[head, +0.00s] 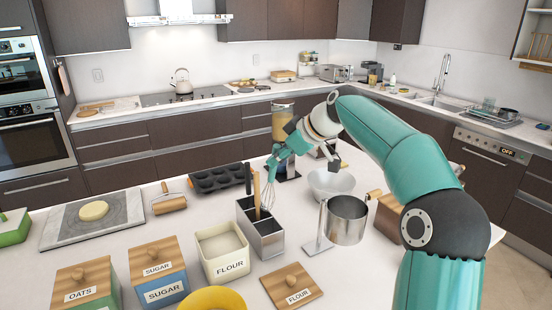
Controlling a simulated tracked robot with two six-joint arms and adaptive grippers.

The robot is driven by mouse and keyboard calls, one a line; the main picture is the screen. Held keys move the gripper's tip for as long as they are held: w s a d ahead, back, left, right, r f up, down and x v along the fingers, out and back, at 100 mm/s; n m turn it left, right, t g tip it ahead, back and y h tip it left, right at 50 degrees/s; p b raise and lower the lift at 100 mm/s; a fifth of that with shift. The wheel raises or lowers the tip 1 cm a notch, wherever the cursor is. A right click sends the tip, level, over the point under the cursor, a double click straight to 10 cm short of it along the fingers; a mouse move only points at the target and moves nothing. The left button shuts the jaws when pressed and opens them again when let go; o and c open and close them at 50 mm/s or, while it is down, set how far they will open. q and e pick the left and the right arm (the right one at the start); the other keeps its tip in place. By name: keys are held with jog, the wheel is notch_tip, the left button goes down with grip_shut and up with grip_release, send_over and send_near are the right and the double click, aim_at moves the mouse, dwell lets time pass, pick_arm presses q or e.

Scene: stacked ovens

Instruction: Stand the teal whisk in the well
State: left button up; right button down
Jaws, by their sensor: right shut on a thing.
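My right gripper (277,154), at the end of the teal arm coming in from the right, is shut on the teal whisk. The whisk (268,193) hangs with its wire head down, just above or at the steel utensil caddy (268,240). Wooden utensil handles (256,185) stand up from the caddy beside the whisk wires. I cannot tell whether the wire tip is inside one of the caddy's wells. The whisk's handle is mostly hidden by the gripper. My left gripper is not in view.
A blender (281,118) stands behind the gripper.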

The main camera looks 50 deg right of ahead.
aim_at(273, 178)
jog(key=shift+s+f, duration=0.1)
notch_tip(273, 178, down, 5)
jog(key=b, duration=0.4)
jog(key=shift+d+r, duration=0.1)
jog(key=shift+r, duration=0.1)
jog(key=shift+g, duration=0.9)
jog(key=w+f+p, duration=0.1)
jog(key=p, duration=0.2)
jog(key=w+d+f+p, duration=0.1)
jog(key=w+f+p, duration=0.1)
jog(key=p, duration=0.1)
jog(key=shift+w, duration=0.1)
jog(key=f, duration=0.1)
jog(key=w, duration=0.1)
jog(key=w+f+p, duration=0.1)
jog(key=shift+d+f+g+y, duration=0.3)
jog(key=shift+f+g, duration=0.05)
jog(key=shift+g, duration=0.05)
jog(key=shift+w+d+f+m+g, duration=0.15)
jog(key=shift+w+f+m+g, duration=0.25)
jog(key=shift+f, duration=0.3)
